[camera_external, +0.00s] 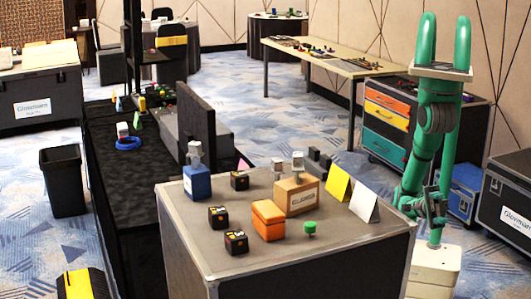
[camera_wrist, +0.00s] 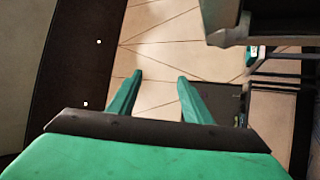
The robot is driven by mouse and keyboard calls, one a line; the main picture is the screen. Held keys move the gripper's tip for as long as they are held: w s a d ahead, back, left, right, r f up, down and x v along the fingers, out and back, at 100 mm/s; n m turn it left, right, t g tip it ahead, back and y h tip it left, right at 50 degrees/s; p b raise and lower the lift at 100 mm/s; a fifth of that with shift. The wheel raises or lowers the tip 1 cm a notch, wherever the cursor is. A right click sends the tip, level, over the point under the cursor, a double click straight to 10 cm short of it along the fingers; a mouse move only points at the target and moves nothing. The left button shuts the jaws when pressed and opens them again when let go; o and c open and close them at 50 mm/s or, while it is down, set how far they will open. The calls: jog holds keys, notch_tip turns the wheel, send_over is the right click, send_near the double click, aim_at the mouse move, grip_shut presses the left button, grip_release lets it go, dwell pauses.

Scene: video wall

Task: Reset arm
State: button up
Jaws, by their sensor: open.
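My gripper (camera_external: 444,16) is at the top of my green arm on the right of the external view. Its two green fingers point up and stand apart above a dark plate. Nothing is between them. In the wrist view, the gripper (camera_wrist: 160,75) shows both fingers apart and empty, with beige panelled surface beyond. My arm (camera_external: 432,130) rises nearly upright from my white base, to the right of the grey-topped case. The gripper is well above the case top and touches nothing that I can see.
The grey case top (camera_external: 345,235) in front holds a blue box (camera_external: 197,184), an orange box (camera_external: 267,219), a tan box (camera_external: 297,195), several black cubes and folded cards. A long table (camera_external: 345,68) and a drawer cabinet (camera_external: 386,118) stand behind my arm. Dark cases (camera_external: 508,197) are at right.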

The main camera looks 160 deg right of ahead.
jog(key=s+d+f+m+g+h, duration=0.2)
jog(key=s+f+m+g, duration=0.1)
jog(key=s+f+m, duration=0.5)
jog(key=s+d+f+m+g+h, duration=0.2)
jog(key=s+f+m, duration=0.7)
jog(key=s+f, duration=0.6)
jog(key=s+d+g, duration=0.1)
jog(key=s+g, duration=0.1)
jog(key=s, duration=0.1)
jog(key=shift+f, duration=0.2)
